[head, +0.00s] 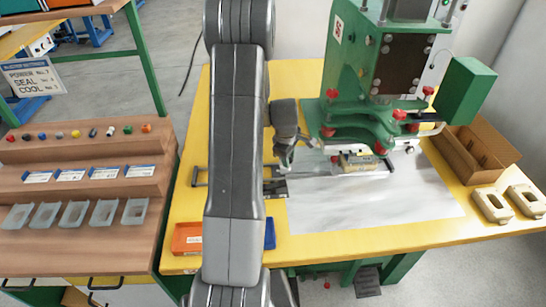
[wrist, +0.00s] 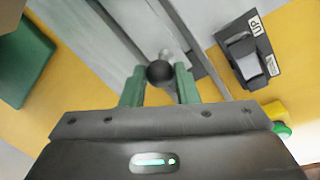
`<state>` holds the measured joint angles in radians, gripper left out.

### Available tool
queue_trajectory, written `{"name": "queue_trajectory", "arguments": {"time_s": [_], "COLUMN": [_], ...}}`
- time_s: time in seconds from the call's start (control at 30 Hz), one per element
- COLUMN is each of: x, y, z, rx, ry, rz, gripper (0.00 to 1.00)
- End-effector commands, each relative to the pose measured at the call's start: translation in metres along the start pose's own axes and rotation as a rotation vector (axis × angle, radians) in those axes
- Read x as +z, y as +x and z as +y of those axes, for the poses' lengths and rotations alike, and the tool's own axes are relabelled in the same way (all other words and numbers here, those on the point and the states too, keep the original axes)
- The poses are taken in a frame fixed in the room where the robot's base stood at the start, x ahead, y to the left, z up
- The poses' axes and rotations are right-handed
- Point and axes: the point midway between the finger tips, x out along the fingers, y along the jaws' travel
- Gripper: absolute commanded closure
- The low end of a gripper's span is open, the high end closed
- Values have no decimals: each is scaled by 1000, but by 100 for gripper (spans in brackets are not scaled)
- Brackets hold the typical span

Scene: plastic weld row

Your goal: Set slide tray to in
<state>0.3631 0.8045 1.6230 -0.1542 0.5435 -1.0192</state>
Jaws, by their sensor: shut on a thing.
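The slide tray (head: 372,176) is a flat grey plate on rails, carrying a tan fixture block (head: 358,161) under the green press (head: 345,60). My gripper (head: 284,160) is left of the press, reaching down beside the tray's left end. In the wrist view my gripper (wrist: 159,88) has its green fingers closed on a round black knob (wrist: 159,71). The knob sits on a pale metal stem, between long grey rails. My arm hides part of the table and rails in the head view.
A black rocker switch marked UP (wrist: 243,58) and a green button (wrist: 281,130) lie right of the fingers. An orange tray (head: 186,238) is at the front left. A cardboard box (head: 470,150) and tan parts (head: 492,205) are at right. The white sheet (head: 400,210) is clear in front.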

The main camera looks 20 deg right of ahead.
Motion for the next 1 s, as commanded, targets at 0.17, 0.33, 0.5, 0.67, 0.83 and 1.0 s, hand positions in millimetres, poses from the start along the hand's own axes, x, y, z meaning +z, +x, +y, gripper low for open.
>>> {"name": "queue_trajectory", "arguments": {"time_s": [0.17,0.33,0.5,0.67,0.83,1.0], "x": [12,16,16,16,16,15], "y": [1,2,2,2,2,2], "z": [9,11,11,12,11,11], "rx": [0,1,2,3,2,1], "ry": [2,-1,-1,-1,0,0], "rz": [0,0,0,-1,0,0], "gripper": [100,100,100,63,51,51]}}
